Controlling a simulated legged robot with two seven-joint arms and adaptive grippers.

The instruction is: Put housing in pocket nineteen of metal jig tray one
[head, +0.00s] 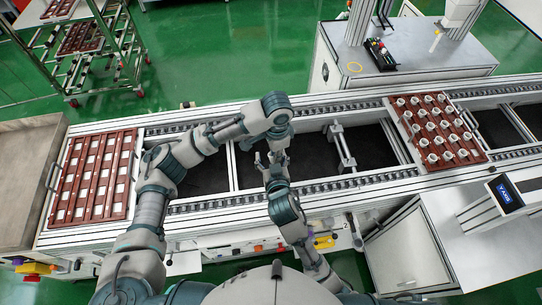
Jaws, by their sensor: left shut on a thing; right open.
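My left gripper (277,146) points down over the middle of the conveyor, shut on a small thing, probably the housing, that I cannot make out. My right gripper (268,162) is open just below it in the picture, and the two nearly overlap. A red-brown tray (62,212) with rows of pale square pockets lies on the conveyor at left; no white cylinders show in it. Another red-brown tray (477,157) at right holds several upright white cylindrical parts (435,127). I cannot read tray or pocket numbers.
The conveyor rails (360,181) run across the view, with dark open gaps between the trays. A crossbar fixture (342,147) stands right of my grippers. A grey machine table (405,60) is behind, a small screen (505,193) at right, and a tray rack (85,45) at back left.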

